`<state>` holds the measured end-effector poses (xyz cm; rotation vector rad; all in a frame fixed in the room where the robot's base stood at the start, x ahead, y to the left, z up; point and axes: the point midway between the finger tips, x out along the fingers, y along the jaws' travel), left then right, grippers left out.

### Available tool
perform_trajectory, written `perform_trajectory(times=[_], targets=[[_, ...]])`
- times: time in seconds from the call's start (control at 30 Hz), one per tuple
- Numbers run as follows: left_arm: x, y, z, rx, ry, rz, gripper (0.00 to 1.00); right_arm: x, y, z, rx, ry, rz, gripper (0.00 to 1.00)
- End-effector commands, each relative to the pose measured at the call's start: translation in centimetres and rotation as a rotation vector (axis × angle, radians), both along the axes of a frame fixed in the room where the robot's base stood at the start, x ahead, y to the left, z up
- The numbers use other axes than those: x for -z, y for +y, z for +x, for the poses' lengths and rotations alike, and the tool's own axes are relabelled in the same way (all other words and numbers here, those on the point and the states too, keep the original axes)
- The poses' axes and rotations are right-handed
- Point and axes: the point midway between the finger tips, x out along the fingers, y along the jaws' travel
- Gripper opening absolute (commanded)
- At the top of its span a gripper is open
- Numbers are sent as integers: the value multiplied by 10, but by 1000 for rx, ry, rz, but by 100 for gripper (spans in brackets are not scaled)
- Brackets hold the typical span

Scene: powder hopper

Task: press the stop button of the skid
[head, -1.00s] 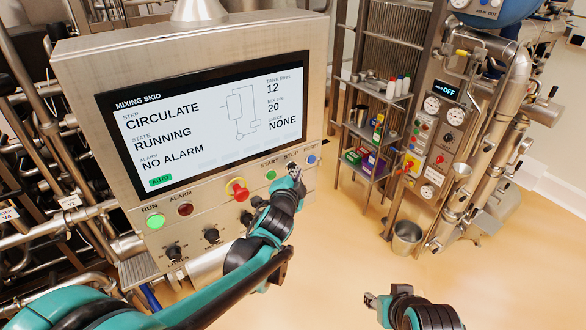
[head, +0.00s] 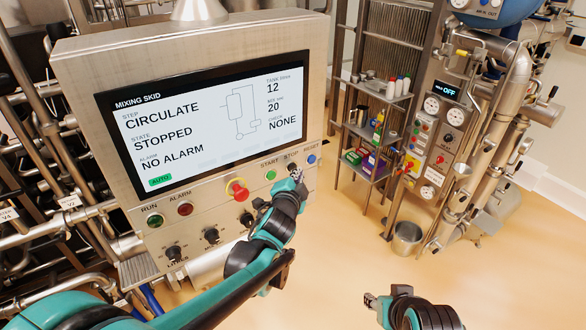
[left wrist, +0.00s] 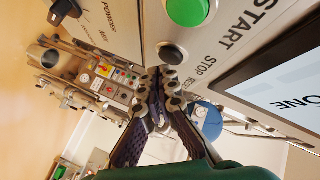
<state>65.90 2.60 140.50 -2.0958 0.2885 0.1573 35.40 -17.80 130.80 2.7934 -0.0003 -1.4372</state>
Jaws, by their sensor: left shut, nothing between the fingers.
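The mixing skid's panel (head: 118,62) fills the left of the head view; its screen (head: 205,120) reads STOPPED. The black stop button (left wrist: 172,53) shows beside the STOP label in the left wrist view. In the head view my gripper covers it. My left gripper (head: 297,174) is shut and empty at the STOP label. In the left wrist view its fingertips (left wrist: 160,72) are right at the button's edge; whether they touch it I cannot tell. My right gripper (head: 370,300) is low at the right, away from the panel; its jaws are unclear.
The green start button (head: 271,175) and blue reset button (head: 311,159) flank the stop button. The red emergency knob (head: 237,189) is further left. The run lamp (head: 155,221) is dark. A shelf rack (head: 372,130) stands right of the panel, with open floor in front.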

Motion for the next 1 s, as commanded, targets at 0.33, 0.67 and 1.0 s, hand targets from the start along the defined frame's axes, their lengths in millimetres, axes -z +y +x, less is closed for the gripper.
perform_trajectory(times=[0.33,0.67,1.0], targets=[[0,-2,-3,0,0,-1,0,0,0,0,0,0,0,40],[0,-15,-20,2,1,1,0,0,0,0,0,0,0,40],[0,-31,-43,1,0,0,0,-1,0,0,0,0,0,40]])
